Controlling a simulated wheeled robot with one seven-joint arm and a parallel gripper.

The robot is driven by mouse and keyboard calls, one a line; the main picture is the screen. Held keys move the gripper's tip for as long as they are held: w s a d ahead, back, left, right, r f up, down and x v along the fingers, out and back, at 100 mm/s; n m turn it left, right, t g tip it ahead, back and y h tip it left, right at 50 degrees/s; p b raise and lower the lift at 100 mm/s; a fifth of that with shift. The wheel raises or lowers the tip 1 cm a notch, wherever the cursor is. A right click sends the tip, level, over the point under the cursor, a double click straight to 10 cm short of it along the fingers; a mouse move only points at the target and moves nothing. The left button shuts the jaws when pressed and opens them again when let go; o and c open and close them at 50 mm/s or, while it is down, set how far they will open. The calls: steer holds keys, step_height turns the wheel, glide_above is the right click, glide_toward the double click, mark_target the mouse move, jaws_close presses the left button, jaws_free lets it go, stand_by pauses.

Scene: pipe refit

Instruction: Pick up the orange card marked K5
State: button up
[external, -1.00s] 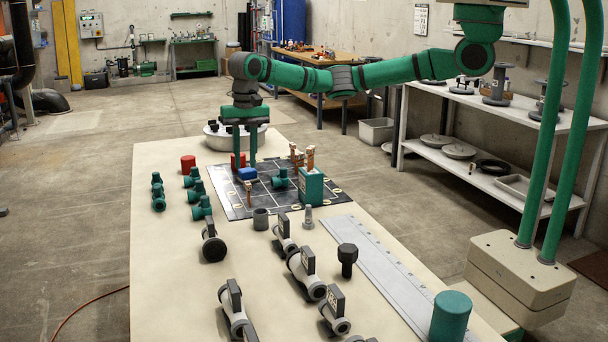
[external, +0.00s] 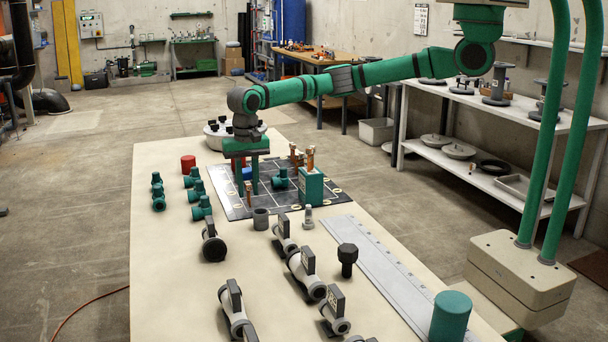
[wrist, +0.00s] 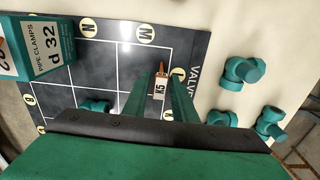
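The orange card marked K5 (wrist: 159,88) shows its white label and orange tip in the wrist view, near the edge of the dark gridded mat (wrist: 118,56). In the external view a small orange-brown upright piece (external: 248,194), which looks like this card, stands on the mat's near left part. My gripper (wrist: 160,92) is open, its two green fingers pointing down. In the wrist view the card shows between the fingertips, with a gap on both sides. I cannot tell whether the fingertips reach down to its height. Nothing is held.
A teal pipe clamps box (external: 312,186) holding orange-brown cards stands on the mat's right part. A teal fitting (external: 281,180) lies on the mat. Several teal fittings (external: 202,208) stand left of it. A grey cup (external: 261,219) is near its front edge.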

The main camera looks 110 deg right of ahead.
steer(key=shift+f, duration=0.5)
jaws_close()
